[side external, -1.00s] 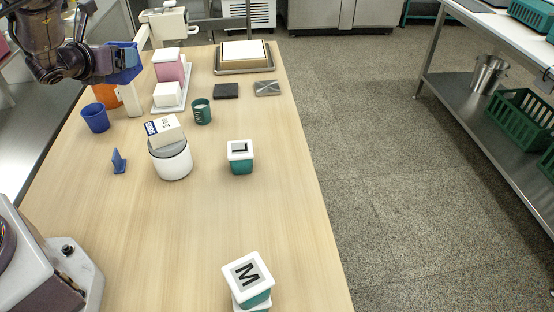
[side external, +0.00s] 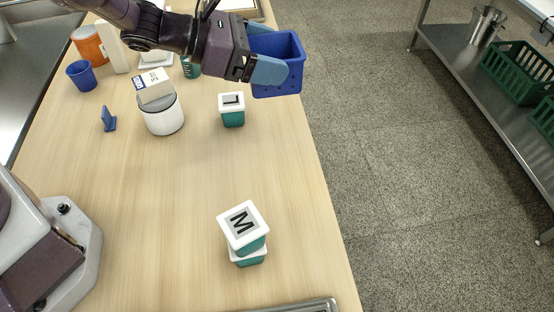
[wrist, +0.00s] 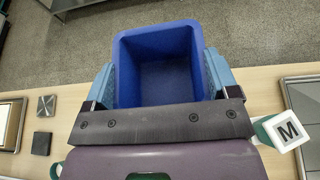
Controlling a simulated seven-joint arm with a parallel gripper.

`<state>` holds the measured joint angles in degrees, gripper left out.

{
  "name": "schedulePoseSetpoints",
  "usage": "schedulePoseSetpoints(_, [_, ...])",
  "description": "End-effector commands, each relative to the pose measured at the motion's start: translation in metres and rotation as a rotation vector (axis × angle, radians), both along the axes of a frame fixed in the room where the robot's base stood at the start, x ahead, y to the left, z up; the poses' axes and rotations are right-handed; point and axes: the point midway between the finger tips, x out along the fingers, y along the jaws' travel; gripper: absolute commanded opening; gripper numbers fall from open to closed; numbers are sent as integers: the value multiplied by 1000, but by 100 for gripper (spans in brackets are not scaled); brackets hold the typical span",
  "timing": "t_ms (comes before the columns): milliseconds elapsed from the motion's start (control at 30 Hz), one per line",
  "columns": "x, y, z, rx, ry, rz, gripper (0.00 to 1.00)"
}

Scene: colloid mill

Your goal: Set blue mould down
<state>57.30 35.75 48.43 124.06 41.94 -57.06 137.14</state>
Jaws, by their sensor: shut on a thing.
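The blue mould (side external: 278,62) is an open-topped, square-sided box with small holes along its lower side. My gripper (side external: 268,72) is shut on it and holds it upright, above the right edge of the table in the side view. In the wrist view the mould (wrist: 165,75) sits between the two light-blue fingers of my gripper (wrist: 160,85), one at each side. Its inside looks empty. I cannot tell exactly how high its base is above the table.
A green tub with a white lid marked L (side external: 232,104) and a stacked pair topped by M (side external: 243,225) stand on the table (side external: 150,200). A white pot (side external: 163,118) carries a tilted box (side external: 153,87). A metal tray (side external: 300,307) lies near. Central table is clear.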

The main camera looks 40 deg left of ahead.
Motion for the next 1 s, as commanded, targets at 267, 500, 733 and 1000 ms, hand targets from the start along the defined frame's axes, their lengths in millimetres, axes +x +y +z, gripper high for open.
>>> schedulePoseSetpoints(267, [-4, -11, -30, 3, 4, -35, 55])
schedulePoseSetpoints(500, [-4, -10, -80, 4, 5, -33, 55])
schedulePoseSetpoints(733, [-4, -11, -120, 0, 2, -32, 55])
schedulePoseSetpoints(1000, [-4, -10, -161, -1, 2, -33, 55])
